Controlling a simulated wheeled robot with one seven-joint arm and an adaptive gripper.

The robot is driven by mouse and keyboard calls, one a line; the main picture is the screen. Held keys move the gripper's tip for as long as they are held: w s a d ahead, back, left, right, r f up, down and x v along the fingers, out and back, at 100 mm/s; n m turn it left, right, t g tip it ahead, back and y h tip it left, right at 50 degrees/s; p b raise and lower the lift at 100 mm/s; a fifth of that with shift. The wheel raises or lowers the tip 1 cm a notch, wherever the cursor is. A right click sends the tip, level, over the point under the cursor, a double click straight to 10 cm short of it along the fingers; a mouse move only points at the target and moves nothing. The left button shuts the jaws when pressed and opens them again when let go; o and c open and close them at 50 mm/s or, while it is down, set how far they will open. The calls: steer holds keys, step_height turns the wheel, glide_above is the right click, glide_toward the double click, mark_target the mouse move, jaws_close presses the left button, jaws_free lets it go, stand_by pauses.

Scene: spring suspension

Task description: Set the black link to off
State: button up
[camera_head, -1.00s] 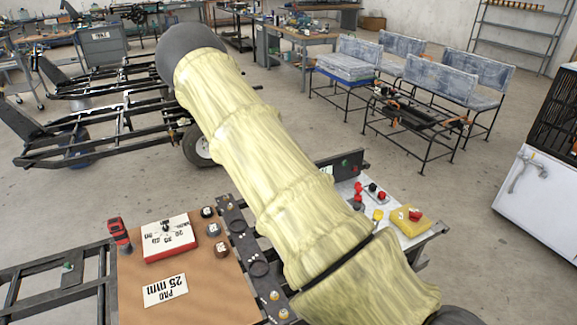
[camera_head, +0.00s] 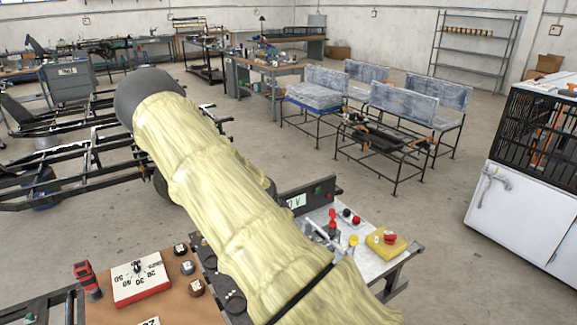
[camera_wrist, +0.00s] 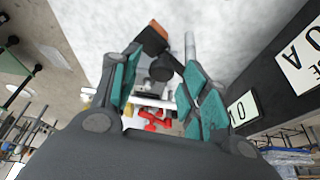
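My gripper (camera_wrist: 160,72) shows in the wrist view with its teal-padded fingers spread apart. A black round part (camera_wrist: 163,68) sits between the fingertips; I cannot tell whether it is the black link or whether a finger touches it. White and red parts (camera_wrist: 155,118) show below it. My yellow-sleeved arm hides part of the panel and my gripper. No off marking is readable.
A black display box (camera_head: 306,197) stands behind the panel; its display also shows in the wrist view (camera_wrist: 243,108). A yellow box with a red button (camera_head: 386,241) sits at right. A brown board with a red-sided dial box (camera_head: 140,280) lies at left.

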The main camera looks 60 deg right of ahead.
steer(key=shift+w+a, duration=0.1)
steer(key=shift+w+a+r, duration=0.15)
steer(key=shift+a+r, duration=0.05)
steer(key=shift+r, duration=0.45)
steer(key=v, duration=1)
steer(key=shift+r, duration=0.3)
